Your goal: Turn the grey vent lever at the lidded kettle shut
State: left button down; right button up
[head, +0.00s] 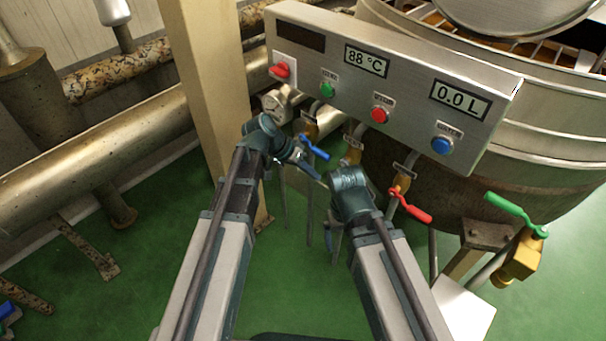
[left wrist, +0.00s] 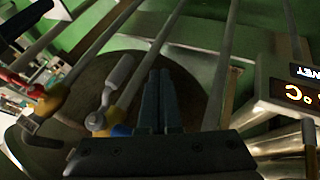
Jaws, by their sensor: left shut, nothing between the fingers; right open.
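The grey lever (left wrist: 118,74) shows in the left wrist view, on a brass-yellow valve left of my left fingers, with a visible gap between. In the head view I cannot make it out; a brass valve body (head: 353,152) shows there, partly behind my right wrist. My left gripper (head: 312,169) is shut and empty below the control panel, near a blue lever (head: 314,147). Its closed fingers (left wrist: 160,85) also show in the left wrist view. My right gripper (head: 335,245) is open, lower down and mostly hidden by its own wrist. The kettle (head: 540,125) stands at the right.
A panel (head: 400,70) with buttons and displays overhangs the pipes. A red lever (head: 410,205) and a green lever (head: 514,214) lie to the right. A beige post (head: 208,80) and thick pipes (head: 90,145) stand left. Green floor is open below.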

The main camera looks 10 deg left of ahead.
pick_arm(q)
jog(key=shift+s+d+f, duration=0.1)
jog(key=shift+s+d, duration=0.15)
jog(key=shift+d, duration=0.45)
jog(key=shift+s+d+f, duration=0.1)
jog(key=shift+s+d, duration=0.2)
jog(key=shift+d, duration=0.35)
jog(key=shift+s+d+f, duration=0.1)
jog(key=shift+s+d, duration=0.15)
jog(key=shift+d, duration=0.45)
pick_arm(e)
jog(key=shift+f, duration=0.3)
pick_arm(q)
jog(key=shift+d, duration=0.1)
pick_arm(e)
jog(key=shift+f, duration=0.1)
